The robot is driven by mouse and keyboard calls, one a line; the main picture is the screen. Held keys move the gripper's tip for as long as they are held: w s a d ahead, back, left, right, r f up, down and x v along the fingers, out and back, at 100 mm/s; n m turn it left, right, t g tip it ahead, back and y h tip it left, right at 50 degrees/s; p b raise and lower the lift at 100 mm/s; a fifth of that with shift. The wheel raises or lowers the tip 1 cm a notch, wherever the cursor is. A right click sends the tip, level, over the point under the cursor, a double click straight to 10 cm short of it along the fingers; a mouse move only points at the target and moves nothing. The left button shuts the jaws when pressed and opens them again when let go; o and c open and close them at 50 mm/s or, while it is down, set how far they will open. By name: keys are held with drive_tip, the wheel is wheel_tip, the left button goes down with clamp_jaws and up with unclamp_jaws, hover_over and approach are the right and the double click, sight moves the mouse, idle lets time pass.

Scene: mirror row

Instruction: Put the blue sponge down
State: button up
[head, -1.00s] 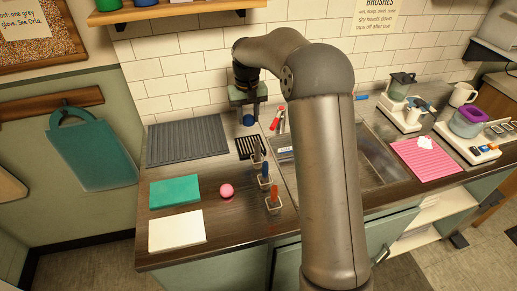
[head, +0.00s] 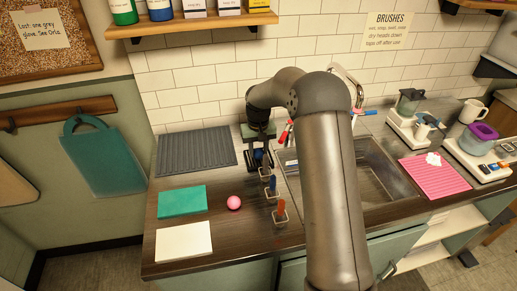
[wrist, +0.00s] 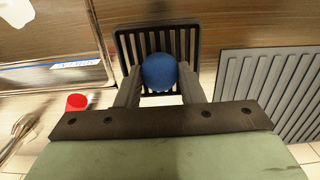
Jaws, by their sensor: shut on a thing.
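My gripper (wrist: 158,96) is shut on the blue sponge (wrist: 160,70), a round ball-like piece between the two fingers. Below it in the wrist view is a black slotted tray (wrist: 119,45). The sponge appears over the tray's middle; I cannot tell whether it touches the slats. In the head view my gripper (head: 259,153) is low at the back of the counter, and the sponge and tray are partly hidden by it.
A grey ribbed mat (head: 195,152) lies left of the tray. Brushes in small holders (head: 280,216), a pink ball (head: 234,202), a teal block (head: 182,200) and a white block (head: 184,241) stand in front. The sink (head: 372,170) is to the right.

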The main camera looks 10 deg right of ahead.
sight(258, 150)
drive_tip(key=shift+f, duration=0.1)
drive_tip(key=shift+f, duration=0.15)
drive_tip(key=o, duration=1)
drive_tip(key=shift+c, duration=0.2)
wheel_tip(258, 150, up, 12)
drive_tip(key=b, duration=0.1)
drive_tip(key=s+r, duration=0.2)
drive_tip(key=s, duration=0.6)
drive_tip(key=s+r, duration=0.3)
drive_tip(key=s, duration=0.5)
drive_tip(key=s+f, duration=0.2)
drive_tip(key=s, duration=0.9)
drive_tip(key=s+f, duration=0.3)
drive_tip(key=s, duration=0.8)
drive_tip(key=shift+s+a+f+t, duration=0.2)
drive_tip(key=shift+s+f+t, duration=0.1)
drive_tip(key=shift+s, duration=0.05)
